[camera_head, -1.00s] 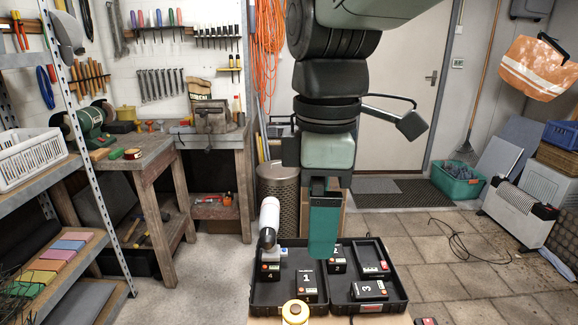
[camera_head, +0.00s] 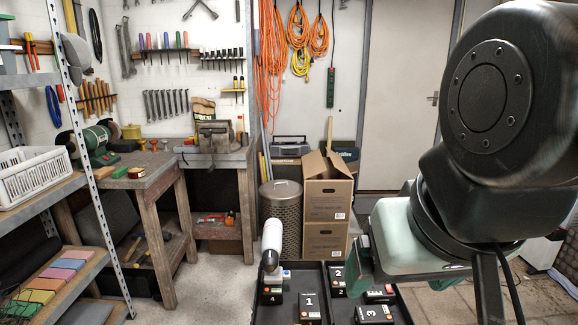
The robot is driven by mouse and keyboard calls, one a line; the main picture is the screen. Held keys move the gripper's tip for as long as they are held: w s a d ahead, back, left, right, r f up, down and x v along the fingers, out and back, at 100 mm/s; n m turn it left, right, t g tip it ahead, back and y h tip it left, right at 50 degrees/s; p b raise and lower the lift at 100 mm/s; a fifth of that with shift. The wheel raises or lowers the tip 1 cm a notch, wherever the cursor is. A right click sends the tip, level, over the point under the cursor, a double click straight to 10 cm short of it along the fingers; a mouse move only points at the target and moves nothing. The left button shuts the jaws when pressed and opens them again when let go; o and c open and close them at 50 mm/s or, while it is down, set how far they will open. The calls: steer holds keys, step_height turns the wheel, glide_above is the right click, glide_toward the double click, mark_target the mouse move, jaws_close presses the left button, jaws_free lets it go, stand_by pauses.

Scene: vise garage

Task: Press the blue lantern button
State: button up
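My gripper (camera_head: 362,262) is at the right, above and in front of the case's right part, apart from the white cylinder. My large arm links hide much of the right side. Whether its fingers are open or shut does not show.
The open black case (camera_head: 262,312) holds several numbered black boxes, such as box 1 (camera_head: 309,308) and box 3 (camera_head: 374,313). Stacked cardboard boxes (camera_head: 327,205) and a metal bin (camera_head: 281,215) stand behind. A shelf (camera_head: 95,262) and workbench (camera_head: 150,176) are at left.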

jaws_close()
stand_by(0.3)
stand_by(1.1)
